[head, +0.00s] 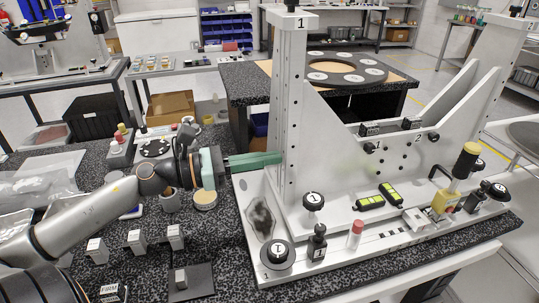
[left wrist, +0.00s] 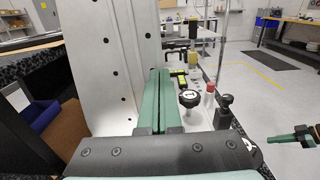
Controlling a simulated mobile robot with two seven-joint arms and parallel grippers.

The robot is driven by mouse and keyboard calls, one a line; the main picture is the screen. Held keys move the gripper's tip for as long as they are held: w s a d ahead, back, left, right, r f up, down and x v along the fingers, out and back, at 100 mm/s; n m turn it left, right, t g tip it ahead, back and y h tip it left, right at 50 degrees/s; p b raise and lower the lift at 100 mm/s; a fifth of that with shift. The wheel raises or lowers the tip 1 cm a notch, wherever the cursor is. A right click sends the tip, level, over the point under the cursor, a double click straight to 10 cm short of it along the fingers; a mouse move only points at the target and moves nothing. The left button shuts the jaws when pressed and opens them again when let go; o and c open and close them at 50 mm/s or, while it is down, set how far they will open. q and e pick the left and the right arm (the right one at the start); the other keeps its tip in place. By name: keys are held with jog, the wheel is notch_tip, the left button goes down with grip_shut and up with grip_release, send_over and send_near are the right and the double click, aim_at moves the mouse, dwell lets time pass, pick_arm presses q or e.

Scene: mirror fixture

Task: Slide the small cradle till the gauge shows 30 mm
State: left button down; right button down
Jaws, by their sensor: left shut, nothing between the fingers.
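My left gripper (head: 279,158) is shut and empty, its green fingers level and pointing right. In the left wrist view the shut fingers (left wrist: 164,76) lie beside the white plate. Two yellow-green displays (head: 370,202) (head: 390,193) sit on the fixture; their digits are too small to read. A small pale block (head: 417,220) on the base's front rail may be the small cradle, but I cannot tell. A green-tipped gripper, likely my right (left wrist: 294,136), shows at the left wrist view's right edge.
Black knobs (head: 313,201) (head: 278,252), a red-capped white cylinder (head: 355,233) and a yellow-and-black handle (head: 466,160) stand on the fixture base. Small grey blocks (head: 136,240) lie on the speckled table. A round dial plate (head: 345,70) sits behind the fixture.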

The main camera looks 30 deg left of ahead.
pick_arm(q)
jog(key=shift+w+d, duration=0.2)
jog(key=shift+w, duration=0.1)
pick_arm(e)
jog(key=shift+r, duration=0.1)
pick_arm(q)
jog(key=shift+w+d, duration=0.35)
jog(key=shift+w, duration=0.05)
pick_arm(e)
jog(key=shift+w+d, duration=0.1)
pick_arm(q)
jog(key=shift+a, duration=0.1)
